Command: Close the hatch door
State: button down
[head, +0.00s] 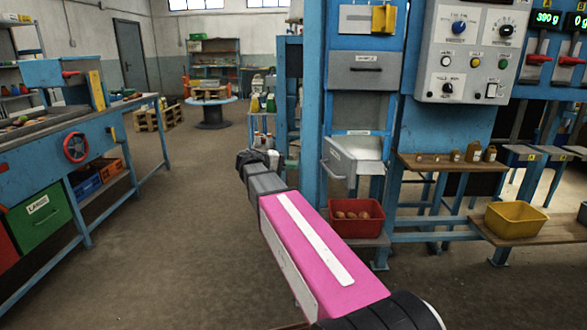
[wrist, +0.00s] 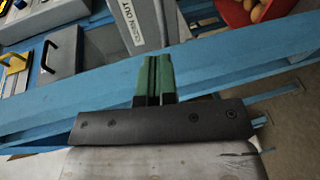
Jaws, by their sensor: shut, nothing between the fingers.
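The blue machine column carries a pale panel with a yellow handle (head: 383,18) at its top, also at the left edge of the wrist view (wrist: 15,60). I cannot tell for sure which part is the hatch door. Below is a grey front with a dark handle (head: 367,70), also in the wrist view (wrist: 65,52). Lower down, a grey tilted bin or chute (head: 342,163) sticks out; its side reads SCREEN OUT in the wrist view (wrist: 122,22). My gripper (wrist: 153,62) has its green fingers together and empty, in front of the blue frame. In the head view my arm hides the fingers.
A red bin (head: 356,227) of brownish lumps stands below the chute, right of my arm. A control box (head: 465,50), a wooden shelf (head: 450,163) and a yellow bin (head: 514,219) are farther right. A blue workbench (head: 75,150) stands left. The floor between is clear.

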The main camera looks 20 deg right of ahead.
aim_at(326, 169)
jog(key=x, duration=1.2)
